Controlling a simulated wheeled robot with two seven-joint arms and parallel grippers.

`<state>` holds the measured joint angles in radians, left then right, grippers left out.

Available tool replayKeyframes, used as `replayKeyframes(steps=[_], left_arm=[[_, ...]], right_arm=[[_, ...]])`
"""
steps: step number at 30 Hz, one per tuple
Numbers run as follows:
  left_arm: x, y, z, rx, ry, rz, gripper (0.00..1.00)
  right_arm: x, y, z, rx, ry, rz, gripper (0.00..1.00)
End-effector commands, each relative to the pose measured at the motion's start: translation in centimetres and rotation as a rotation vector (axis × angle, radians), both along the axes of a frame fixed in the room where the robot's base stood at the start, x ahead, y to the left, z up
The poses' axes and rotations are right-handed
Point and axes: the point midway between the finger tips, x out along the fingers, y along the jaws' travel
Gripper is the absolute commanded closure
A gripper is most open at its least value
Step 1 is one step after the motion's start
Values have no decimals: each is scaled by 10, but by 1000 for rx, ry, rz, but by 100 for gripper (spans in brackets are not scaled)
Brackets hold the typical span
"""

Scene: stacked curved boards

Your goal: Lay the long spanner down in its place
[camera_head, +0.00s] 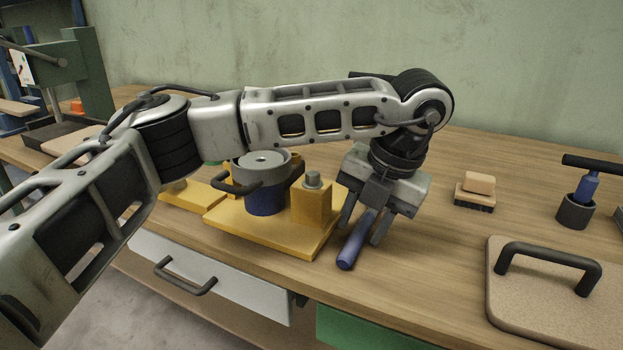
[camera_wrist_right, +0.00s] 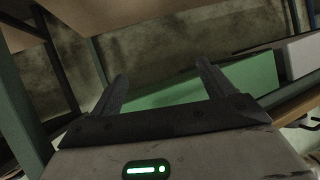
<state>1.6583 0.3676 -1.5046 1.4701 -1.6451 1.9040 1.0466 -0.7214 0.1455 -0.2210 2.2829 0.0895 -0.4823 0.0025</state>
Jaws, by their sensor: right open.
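My left gripper (camera_head: 364,228) points down over the workbench, right of the yellow fixture. A tool with a blue round handle (camera_head: 352,248) lies between its fingers, tilted, its end towards the bench front. I cannot tell whether the fingers press on it or whether it touches the bench. The rest of this tool is hidden by the gripper, so I cannot confirm that it is the long spanner. My right gripper (camera_wrist_right: 163,92) shows in the right wrist view with its two fingers apart and nothing between them. No marked place for the spanner is clear to me.
A yellow fixture (camera_head: 233,228) carries a grey and blue cylinder (camera_head: 264,198). To the right are a brush (camera_head: 476,190), a blue tool in a dark cup (camera_head: 577,208) and a board with a black handle (camera_head: 520,310). Bare bench lies between. A green drawer (camera_wrist_right: 215,82) faces my right gripper.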

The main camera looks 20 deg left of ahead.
Motion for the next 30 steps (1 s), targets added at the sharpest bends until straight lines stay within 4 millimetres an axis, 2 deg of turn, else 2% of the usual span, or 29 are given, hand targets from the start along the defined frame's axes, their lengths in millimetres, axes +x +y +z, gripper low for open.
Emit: replayKeyframes(steps=[11,14,24,30], left_arm=[[-3,-5,-4,-6,10,-11,56],[-2,-8,11,-7,5,-10,56],[-3,-27,95,-1,-4,-4,56],[-4,-36,133,-1,-4,-1,56]], right_arm=[[0,0,1,-2,-4,0,19],[1,0,5,0,-9,0,19],[0,1,14,1,-2,1,19],[-2,0,14,1,17,1,19]])
